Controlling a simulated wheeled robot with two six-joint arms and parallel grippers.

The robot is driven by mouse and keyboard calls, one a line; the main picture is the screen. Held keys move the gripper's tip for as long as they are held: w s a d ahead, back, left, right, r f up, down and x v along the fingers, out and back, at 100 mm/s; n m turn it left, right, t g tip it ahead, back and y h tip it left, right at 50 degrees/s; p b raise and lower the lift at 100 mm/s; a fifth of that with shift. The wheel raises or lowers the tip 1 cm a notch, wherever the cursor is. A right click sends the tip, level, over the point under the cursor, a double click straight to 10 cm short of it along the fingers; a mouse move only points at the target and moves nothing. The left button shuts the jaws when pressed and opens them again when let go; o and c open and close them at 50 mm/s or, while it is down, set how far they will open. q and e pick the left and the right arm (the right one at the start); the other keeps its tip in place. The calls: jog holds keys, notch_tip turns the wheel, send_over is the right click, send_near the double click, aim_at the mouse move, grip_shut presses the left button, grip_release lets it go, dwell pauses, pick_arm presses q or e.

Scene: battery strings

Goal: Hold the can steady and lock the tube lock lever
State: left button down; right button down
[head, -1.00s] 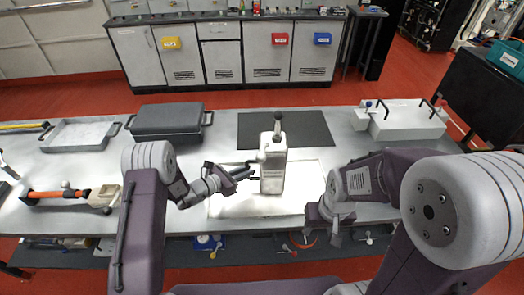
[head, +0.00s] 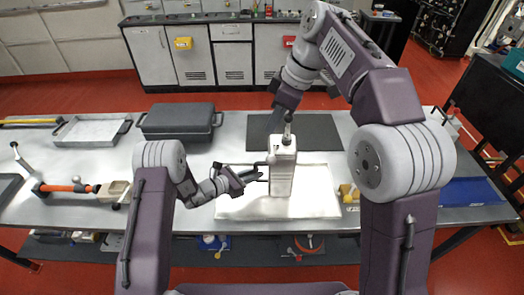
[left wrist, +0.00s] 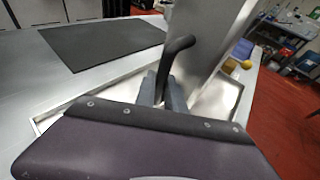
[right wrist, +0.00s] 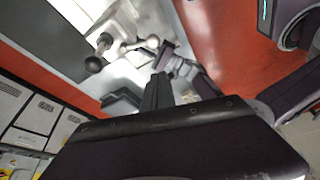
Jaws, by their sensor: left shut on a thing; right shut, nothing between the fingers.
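The white can (head: 283,172) stands upright on a pale tray (head: 318,207) on the bench. My left gripper (head: 262,173) is at its left side. In the left wrist view my left gripper's fingers (left wrist: 163,92) are shut on the can's black bent handle (left wrist: 178,50). A dark-tipped spout or lever (head: 288,128) rises from the can's top. Which one is the tube lock lever, I cannot tell.
A dark mat (head: 315,135) lies behind the can. A dark lidded case (head: 178,121) and a shallow metal tray (head: 88,131) stand at the back left. An orange-handled tool (head: 68,187) lies at the left. A blue thing (head: 472,192) is at the right.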

aim_at(272, 152)
jog(key=d+x, duration=0.1)
jog(key=x, duration=1)
jog(key=shift+f+n, duration=0.3)
jog(key=shift+f, duration=0.15)
